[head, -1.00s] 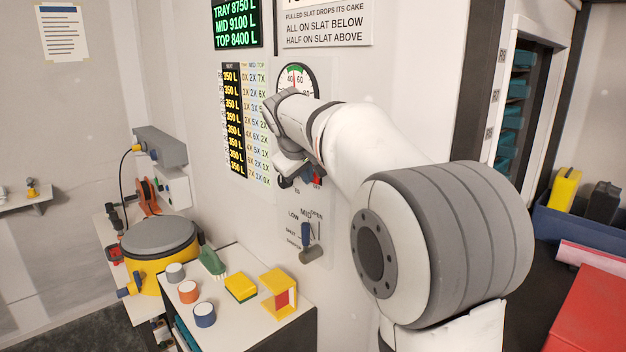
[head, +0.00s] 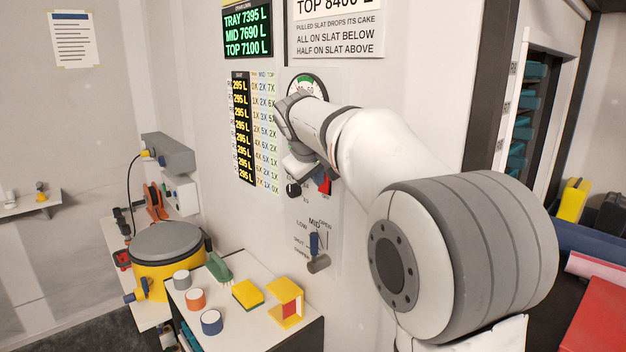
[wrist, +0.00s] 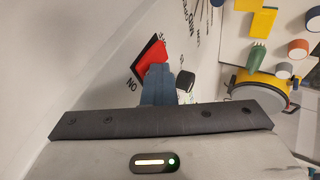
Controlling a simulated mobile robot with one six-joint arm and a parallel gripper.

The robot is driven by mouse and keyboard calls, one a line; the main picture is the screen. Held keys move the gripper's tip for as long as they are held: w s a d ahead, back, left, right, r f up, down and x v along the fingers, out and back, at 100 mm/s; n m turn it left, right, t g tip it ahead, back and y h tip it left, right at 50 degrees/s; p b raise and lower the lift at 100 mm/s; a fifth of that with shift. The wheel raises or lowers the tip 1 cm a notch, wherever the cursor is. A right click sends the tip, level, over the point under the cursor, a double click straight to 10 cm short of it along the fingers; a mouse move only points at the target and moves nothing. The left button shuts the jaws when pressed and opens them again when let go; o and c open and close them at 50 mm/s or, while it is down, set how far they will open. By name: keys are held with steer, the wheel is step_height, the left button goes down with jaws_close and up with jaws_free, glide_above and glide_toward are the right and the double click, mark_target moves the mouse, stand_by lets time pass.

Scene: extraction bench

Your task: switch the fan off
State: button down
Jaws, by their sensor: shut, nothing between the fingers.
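The fan switch, a red rocker (wrist: 151,56) on a black plate, is on the wall panel. In the wrist view an "ON" label is beside it; another label is partly covered. In the head view its red part (head: 325,185) shows just under my wrist. My gripper (wrist: 158,72) is shut and empty, its blue-grey fingers pointing at the rocker and overlapping its lower edge in the wrist view. I cannot tell whether they touch. In the head view my gripper's body hides part of the panel around the switch.
A black knob (wrist: 184,81) sits close beside the fingers. Below is a damper lever (head: 315,245) on a scale. A gauge (head: 307,86) is partly behind my arm. A green display (head: 247,31) reads TRAY 7395, MID 7690, TOP 7100.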

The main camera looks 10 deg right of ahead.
steer(key=shift+d, duration=0.1)
steer(key=a+b+v, duration=0.1)
steer(key=a+v, duration=0.1)
steer(key=v, duration=1)
steer(key=shift+s+f, duration=0.15)
steer(key=shift+s, duration=0.1)
steer(key=shift+f, duration=0.1)
steer(key=shift+s+a+f+g+y+b, duration=0.1)
steer(key=shift+s+f+g+y+b, duration=0.15)
steer(key=shift+f+g+y+b, duration=0.4)
steer(key=shift+t, duration=0.25)
